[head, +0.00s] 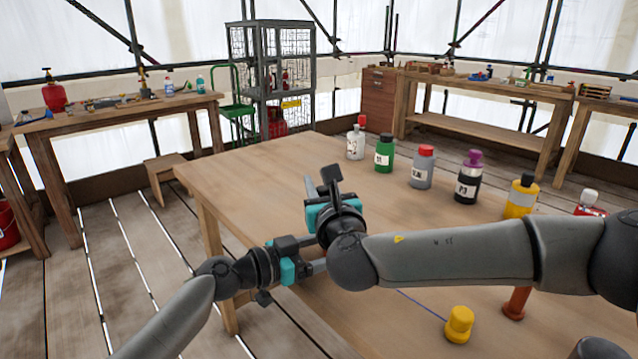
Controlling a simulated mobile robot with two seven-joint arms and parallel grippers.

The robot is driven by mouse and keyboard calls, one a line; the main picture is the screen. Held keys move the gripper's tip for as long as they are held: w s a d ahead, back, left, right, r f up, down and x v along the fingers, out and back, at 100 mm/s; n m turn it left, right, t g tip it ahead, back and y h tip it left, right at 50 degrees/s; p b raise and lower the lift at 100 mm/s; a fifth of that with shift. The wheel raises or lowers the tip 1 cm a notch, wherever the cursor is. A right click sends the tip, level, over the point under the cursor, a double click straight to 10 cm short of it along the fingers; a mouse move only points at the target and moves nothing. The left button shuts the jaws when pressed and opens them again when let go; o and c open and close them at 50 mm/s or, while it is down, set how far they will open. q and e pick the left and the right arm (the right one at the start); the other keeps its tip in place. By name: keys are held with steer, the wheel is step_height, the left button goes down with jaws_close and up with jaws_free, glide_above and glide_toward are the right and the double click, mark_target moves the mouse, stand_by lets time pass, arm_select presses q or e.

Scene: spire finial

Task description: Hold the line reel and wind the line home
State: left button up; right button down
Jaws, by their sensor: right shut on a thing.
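A thin blue line (420,303) runs over the table from behind my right forearm to a small yellow knobbed piece (459,325) near the table's front. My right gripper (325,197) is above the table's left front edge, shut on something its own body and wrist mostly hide. No line reel can be made out clearly; the line's visible stretch points back toward the grippers. My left gripper (312,266) is just below and left of the right one, close to it, pointing right. Its fingertips are partly hidden, so its opening cannot be told.
Several bottles, including a green one (384,152) and a yellow one (521,198), stand along the wooden table's (270,165) far right side. An orange-brown post (517,302) stands beyond the yellow piece, partly behind my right arm. The table's back left is clear.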

steer(key=shift+w+m+h, duration=0.1)
steer(key=shift+m+h, duration=0.2)
steer(key=shift+w+d+r+m+g+h, duration=0.15)
steer(key=shift+d+m+g+h, duration=0.55)
steer(key=shift+m+h, duration=1.7)
steer(key=shift+w+d+m+g+h, duration=0.3)
steer(key=shift+d+m+g+h, duration=0.35)
steer(key=shift+m+h, duration=1.75)
steer(key=shift+w+d+r+m+g+h, duration=0.15)
steer(key=shift+d+m+g+h, duration=0.75)
steer(key=shift+h, duration=2.7)
steer(key=shift+a+m, duration=0.25)
steer(key=shift+m, duration=0.05)
steer(key=shift+s+d+m+g+h, duration=0.1)
steer(key=shift+m+g+h, duration=0.15)
steer(key=shift+m+h, duration=0.2)
steer(key=c, duration=0.6)
jaws_free()
steer(key=shift+f, duration=0.15)
steer(key=shift+c, duration=0.2)
